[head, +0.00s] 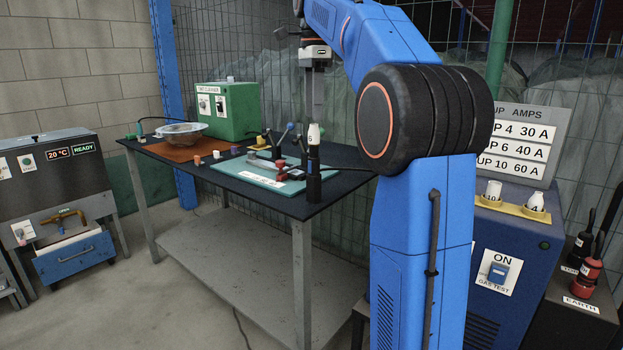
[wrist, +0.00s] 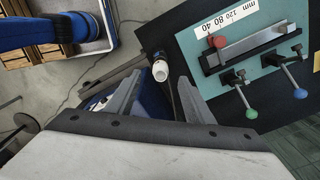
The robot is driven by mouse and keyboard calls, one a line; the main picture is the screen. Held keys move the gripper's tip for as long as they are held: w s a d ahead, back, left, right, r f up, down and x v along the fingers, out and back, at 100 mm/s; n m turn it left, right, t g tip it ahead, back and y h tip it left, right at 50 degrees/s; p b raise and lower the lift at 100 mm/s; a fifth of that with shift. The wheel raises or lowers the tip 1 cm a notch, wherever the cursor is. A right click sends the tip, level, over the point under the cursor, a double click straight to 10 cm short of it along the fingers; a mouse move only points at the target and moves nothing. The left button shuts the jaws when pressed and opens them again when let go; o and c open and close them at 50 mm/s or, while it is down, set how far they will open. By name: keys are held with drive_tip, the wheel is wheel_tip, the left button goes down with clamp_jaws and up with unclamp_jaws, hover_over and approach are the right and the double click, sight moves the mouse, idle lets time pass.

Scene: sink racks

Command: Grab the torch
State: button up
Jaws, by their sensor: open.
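The torch (head: 314,178) stands upright near the front right corner of the dark table, black with a white nozzle marked 6 on top. In the wrist view its white nozzle (wrist: 160,71) shows between the tips of my two grey fingers, with part of its dark body beside it. My gripper (wrist: 161,77) is open and empty, with a gap on either side of the nozzle. In the head view my gripper (head: 314,112) hangs pointing down just above the torch top; its fingers are seen nearly edge-on. How far apart they are in height is hard to tell.
A teal mat (head: 252,176) with a steel bar and clamps with green and blue knobs lies beside the torch. A green box (head: 227,112), a bowl (head: 181,132) and small coloured cups stand farther left. A blue machine (head: 510,262) stands at the right.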

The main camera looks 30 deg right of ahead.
sight(314, 157)
wheel_tip(314, 157, down, 14)
drive_tip(key=shift+w+f, duration=0.1)
idle(0.6)
drive_tip(key=shift+c, duration=0.3)
clamp_jaws()
